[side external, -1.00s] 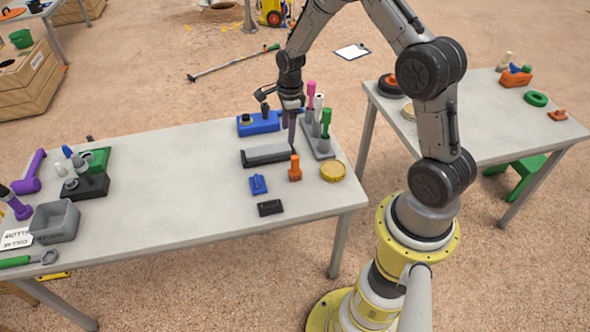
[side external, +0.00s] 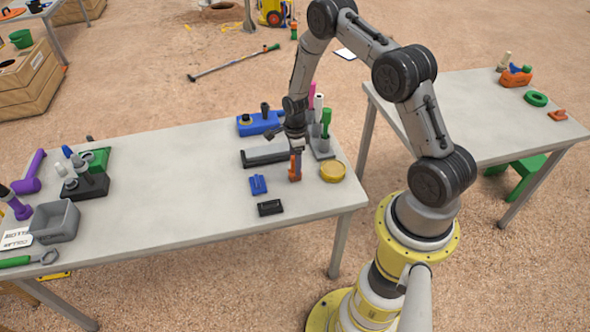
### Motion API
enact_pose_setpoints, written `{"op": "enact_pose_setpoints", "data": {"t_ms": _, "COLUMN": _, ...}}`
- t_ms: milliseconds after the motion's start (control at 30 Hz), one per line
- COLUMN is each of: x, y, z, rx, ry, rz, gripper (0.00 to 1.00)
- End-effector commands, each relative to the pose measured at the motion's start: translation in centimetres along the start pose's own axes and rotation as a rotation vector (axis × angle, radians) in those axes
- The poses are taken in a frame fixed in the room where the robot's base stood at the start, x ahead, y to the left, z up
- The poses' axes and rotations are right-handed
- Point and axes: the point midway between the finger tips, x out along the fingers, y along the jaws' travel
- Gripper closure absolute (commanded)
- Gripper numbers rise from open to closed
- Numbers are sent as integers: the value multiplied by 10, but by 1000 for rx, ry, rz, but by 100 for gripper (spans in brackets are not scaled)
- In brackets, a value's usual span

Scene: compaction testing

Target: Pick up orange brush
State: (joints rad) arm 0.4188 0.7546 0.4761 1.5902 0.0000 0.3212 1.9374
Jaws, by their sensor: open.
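The orange brush (side external: 294,175) stands upright on the near table, left of the round yellow tin. My gripper (side external: 296,157) is right above it, pointing down, with its fingers at the brush's upper part. The fingers partly hide the top of the brush. The gripper is open; whether a finger touches the brush is too small to tell.
The yellow tin (side external: 333,172) is close on the right. A holder with pink, white and green-handled tools (side external: 326,125) stands behind right. Blue (side external: 258,184) and black (side external: 270,208) small items lie front left. The table's middle is clear.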

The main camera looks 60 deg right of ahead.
Motion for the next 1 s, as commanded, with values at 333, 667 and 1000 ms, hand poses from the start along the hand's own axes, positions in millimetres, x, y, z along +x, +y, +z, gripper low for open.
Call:
{"op": "enact_pose_setpoints", "data": {"t_ms": 333, "x": 34, "y": 1, "z": 1, "rx": 0, "ry": 0, "rz": 0, "gripper": 35}}
{"op": "enact_pose_setpoints", "data": {"t_ms": 667, "x": 34, "y": 0, "z": 1, "rx": 0, "ry": 0, "rz": -1, "gripper": 62}}
{"op": "enact_pose_setpoints", "data": {"t_ms": 1000, "x": 33, "y": 0, "z": 1, "rx": 0, "ry": 0, "rz": -1, "gripper": 100}}
